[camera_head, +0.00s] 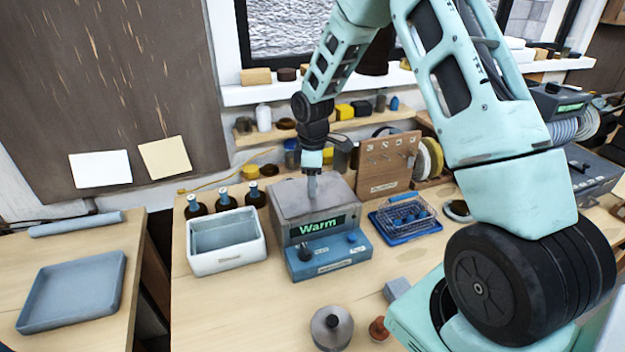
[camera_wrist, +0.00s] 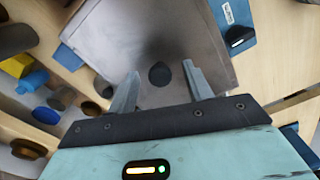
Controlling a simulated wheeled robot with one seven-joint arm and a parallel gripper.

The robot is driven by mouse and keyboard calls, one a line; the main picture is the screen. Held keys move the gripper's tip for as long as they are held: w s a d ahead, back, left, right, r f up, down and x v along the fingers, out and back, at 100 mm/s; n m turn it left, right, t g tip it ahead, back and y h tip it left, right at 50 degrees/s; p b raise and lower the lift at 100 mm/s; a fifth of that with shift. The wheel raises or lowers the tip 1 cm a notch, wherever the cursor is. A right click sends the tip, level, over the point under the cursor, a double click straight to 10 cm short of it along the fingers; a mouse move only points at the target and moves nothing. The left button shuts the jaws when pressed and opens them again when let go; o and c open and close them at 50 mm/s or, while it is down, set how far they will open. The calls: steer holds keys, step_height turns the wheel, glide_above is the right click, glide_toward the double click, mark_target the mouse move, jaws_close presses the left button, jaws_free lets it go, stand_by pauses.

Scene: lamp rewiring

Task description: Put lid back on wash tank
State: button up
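The wash tank (camera_head: 320,252) is a grey metal box with a blue front panel and a lit display reading "Warm". A flat grey lid (camera_head: 290,198) covers its top. In the wrist view the lid (camera_wrist: 200,36) fills the upper middle, with a small dark knob (camera_wrist: 160,75) on it. My gripper (camera_head: 312,192) points straight down over the lid. In the wrist view my gripper (camera_wrist: 161,68) has its fingers apart, one to each side of the knob, with a gap to both. Whether the fingertips touch the lid, I cannot tell. The tank's inside is hidden.
A white open bin (camera_head: 226,241) stands left of the tank, with several dark bottles (camera_head: 225,203) behind. A wire basket (camera_head: 408,218) and an upright wooden board (camera_head: 388,163) stand right. A round grey piece with a black knob (camera_head: 331,328) is in front. A blue-grey tray (camera_head: 72,291) lies on the left table.

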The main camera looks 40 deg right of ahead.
step_height(320, 180, up, 17)
steer(key=b, duration=0.4)
steer(key=shift+r, duration=0.2)
steer(key=s+a+f+b, duration=0.1)
steer(key=s+a+f, duration=0.1)
steer(key=s+a, duration=0.7)
steer(key=s+a+f+b, duration=0.1)
steer(key=s+a+f, duration=0.3)
steer(key=a, duration=0.8)
steer(key=s+a+f+m, duration=0.1)
steer(key=s+a+f, duration=0.1)
steer(key=s, duration=0.7)
steer(key=s+a+f+m+b, duration=0.1)
steer(key=s+a+f, duration=0.1)
steer(key=s, duration=0.6)
steer(key=shift+s+a+y, duration=0.3)
steer(key=shift+s+a, duration=0.05)
steer(key=shift+a, duration=0.3)
